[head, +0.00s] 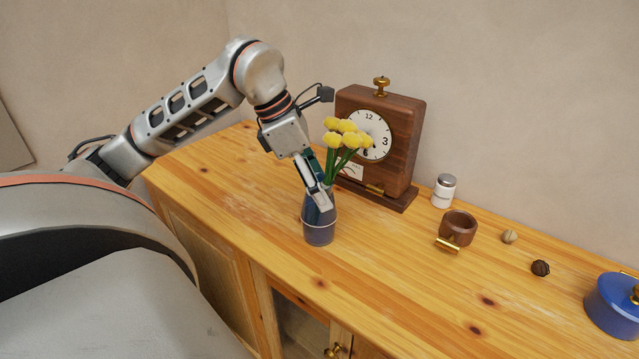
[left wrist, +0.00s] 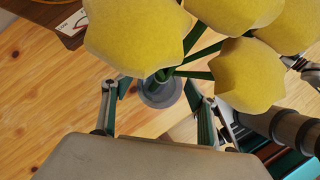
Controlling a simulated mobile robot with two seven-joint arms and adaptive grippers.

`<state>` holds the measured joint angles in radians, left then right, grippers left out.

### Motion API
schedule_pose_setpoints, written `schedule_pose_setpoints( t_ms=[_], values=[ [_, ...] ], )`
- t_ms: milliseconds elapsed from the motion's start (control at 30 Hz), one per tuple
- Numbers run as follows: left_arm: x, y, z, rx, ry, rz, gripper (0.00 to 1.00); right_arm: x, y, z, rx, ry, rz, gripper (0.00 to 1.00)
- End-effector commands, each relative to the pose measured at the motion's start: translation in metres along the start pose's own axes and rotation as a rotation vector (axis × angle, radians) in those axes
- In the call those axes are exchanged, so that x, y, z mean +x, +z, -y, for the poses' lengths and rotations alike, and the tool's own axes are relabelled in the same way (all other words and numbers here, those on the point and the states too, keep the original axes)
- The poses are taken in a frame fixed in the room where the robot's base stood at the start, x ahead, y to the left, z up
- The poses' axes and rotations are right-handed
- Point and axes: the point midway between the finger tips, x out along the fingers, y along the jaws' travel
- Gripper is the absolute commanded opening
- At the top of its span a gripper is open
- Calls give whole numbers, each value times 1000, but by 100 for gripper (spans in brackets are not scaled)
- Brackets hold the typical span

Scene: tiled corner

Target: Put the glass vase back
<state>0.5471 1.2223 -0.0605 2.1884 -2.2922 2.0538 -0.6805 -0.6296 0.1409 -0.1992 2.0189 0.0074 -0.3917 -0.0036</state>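The glass vase (head: 319,228) is dark blue-grey with a pale band and holds several yellow flowers (head: 345,133). It stands upright on the wooden cabinet top, in front of the clock. In the left wrist view its round grey rim (left wrist: 160,93) shows below the stems, between the fingers, and the blooms hide part of the view. My left gripper (head: 319,200) reaches down over the vase's upper part. Its fingers (left wrist: 157,92) are spread on either side of the vase, with a small gap showing on the left.
A wooden clock (head: 405,135) stands close behind the vase. To the right are a white jar (head: 443,191), a brown cup (head: 459,226) with a brass handle, two small round objects and a blue pot (head: 612,308). The cabinet top (head: 400,300) is clear in front.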

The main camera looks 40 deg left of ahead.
Motion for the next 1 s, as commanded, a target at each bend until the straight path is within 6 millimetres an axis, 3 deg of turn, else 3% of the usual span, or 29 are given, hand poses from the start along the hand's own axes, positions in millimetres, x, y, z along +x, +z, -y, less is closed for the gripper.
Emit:
schedule_pose_setpoints(
  t_ms=[367,467,800,1000],
  values=[
    [-6,3,0,1,-1,4,58,-3,-6,-1,1,1,-6,40],
    [-18,2,-1,0,4,1,58,-3,-4,0,3,0,-4,40],
    [-89,2,-1,0,6,3,58,-5,-11,0,8,-3,-8,40],
    [-116,2,0,1,4,3,58,-8,-17,1,14,-7,-13,40]
  ],
)
